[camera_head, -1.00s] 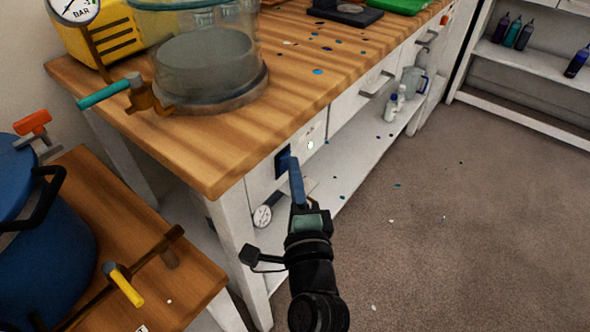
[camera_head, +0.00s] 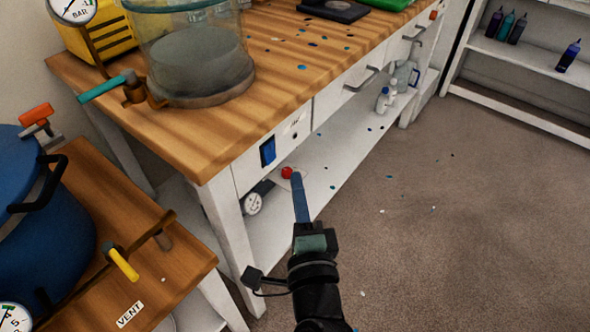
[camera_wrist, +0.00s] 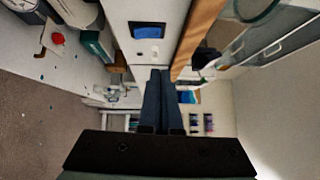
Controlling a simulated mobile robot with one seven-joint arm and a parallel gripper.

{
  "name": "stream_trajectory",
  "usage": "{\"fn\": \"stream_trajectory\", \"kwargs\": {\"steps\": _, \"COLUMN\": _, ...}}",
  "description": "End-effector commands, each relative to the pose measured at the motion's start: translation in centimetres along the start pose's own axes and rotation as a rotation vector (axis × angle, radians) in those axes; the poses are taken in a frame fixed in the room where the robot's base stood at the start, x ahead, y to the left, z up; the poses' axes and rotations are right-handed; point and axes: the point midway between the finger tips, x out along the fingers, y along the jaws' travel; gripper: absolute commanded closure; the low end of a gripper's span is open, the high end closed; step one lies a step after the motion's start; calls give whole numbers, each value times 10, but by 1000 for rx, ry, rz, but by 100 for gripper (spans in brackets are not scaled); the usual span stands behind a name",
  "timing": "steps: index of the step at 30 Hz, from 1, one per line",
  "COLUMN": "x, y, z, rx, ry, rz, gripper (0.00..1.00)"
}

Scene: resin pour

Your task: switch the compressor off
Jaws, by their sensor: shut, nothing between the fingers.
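A blue rocker switch (camera_head: 268,152) in a dark frame sits on the white front panel of the wooden-topped bench. It also shows in the wrist view (camera_wrist: 148,31). A small indicator (camera_head: 295,136) right of it is dark. My gripper (camera_head: 296,175) is shut and empty, below and right of the switch in the head view and apart from it. Its closed blue fingers (camera_wrist: 160,72) point toward the panel in the wrist view. A gauge (camera_head: 254,203) and a red knob (camera_head: 287,173) show beneath the bench; I cannot tell which body is the compressor.
A clear chamber (camera_head: 200,62) and a yellow machine (camera_head: 104,38) stand on the bench. A blue pot (camera_head: 40,205) and a yellow-handled valve (camera_head: 122,262) are on the lower table at left. White bottles (camera_head: 385,98) stand on the under-shelf.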

Motion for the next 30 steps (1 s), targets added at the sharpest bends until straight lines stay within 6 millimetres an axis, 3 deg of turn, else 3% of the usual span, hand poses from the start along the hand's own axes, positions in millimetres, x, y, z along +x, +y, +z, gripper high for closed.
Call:
{"fn": "stream_trajectory", "kwargs": {"steps": 3, "x": -22, "y": -1, "z": -1, "rx": 0, "ry": 2, "rz": 3, "gripper": 100}}
{"fn": "stream_trajectory", "kwargs": {"steps": 10, "x": -46, "y": -6, "z": 0, "rx": 0, "ry": 1, "rz": 0, "gripper": 100}}
{"fn": "stream_trajectory", "kwargs": {"steps": 30, "x": -50, "y": -7, "z": 0, "rx": 0, "ry": 1, "rz": -1, "gripper": 100}}
